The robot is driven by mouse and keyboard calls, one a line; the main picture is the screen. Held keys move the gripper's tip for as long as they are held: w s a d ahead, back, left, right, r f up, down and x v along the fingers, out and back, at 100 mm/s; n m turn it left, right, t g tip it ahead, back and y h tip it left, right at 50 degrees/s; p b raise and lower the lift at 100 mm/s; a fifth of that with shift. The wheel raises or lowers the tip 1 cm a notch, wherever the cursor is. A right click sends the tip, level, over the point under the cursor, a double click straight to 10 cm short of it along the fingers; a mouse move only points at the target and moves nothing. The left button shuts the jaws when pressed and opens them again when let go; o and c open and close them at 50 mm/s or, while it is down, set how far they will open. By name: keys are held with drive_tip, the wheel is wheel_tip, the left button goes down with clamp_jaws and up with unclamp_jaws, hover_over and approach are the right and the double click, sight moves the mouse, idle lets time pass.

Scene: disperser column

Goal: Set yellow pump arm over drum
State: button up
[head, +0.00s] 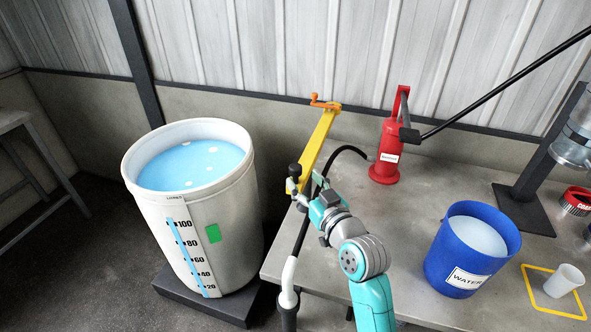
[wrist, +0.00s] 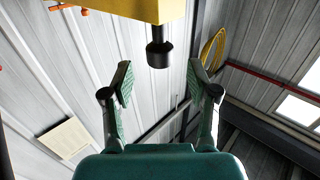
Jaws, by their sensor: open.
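The yellow pump arm (head: 317,146) is a long bar with an orange crank at its far end. In the head view it runs toward me along the table's left side, right of the drum. A black knob (head: 295,170) is at its near end. The drum (head: 235,223) is a large white tub of blue liquid with a level scale. My gripper (head: 302,196) is close to the arm's near end. In the wrist view my gripper (wrist: 158,84) is open, with the black knob (wrist: 160,53) ahead between its fingers, below the yellow arm end (wrist: 125,8). No contact shows.
The grey table (head: 400,212) holds a red hand pump (head: 386,150) with a long black lever, a blue water bucket (head: 470,250) and a white cup (head: 564,280). A black hose (head: 345,151) curves beside the yellow arm. The drum stands on a dark plinth (head: 205,300).

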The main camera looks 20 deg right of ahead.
sight(299, 174)
drive_tip(key=shift+w+a, duration=0.2)
drive_tip(key=shift+w, duration=1.15)
drive_tip(key=shift+w+a, duration=0.2)
drive_tip(key=shift+w, duration=1.15)
drive_tip(key=shift+c, duration=0.2)
clamp_jaws()
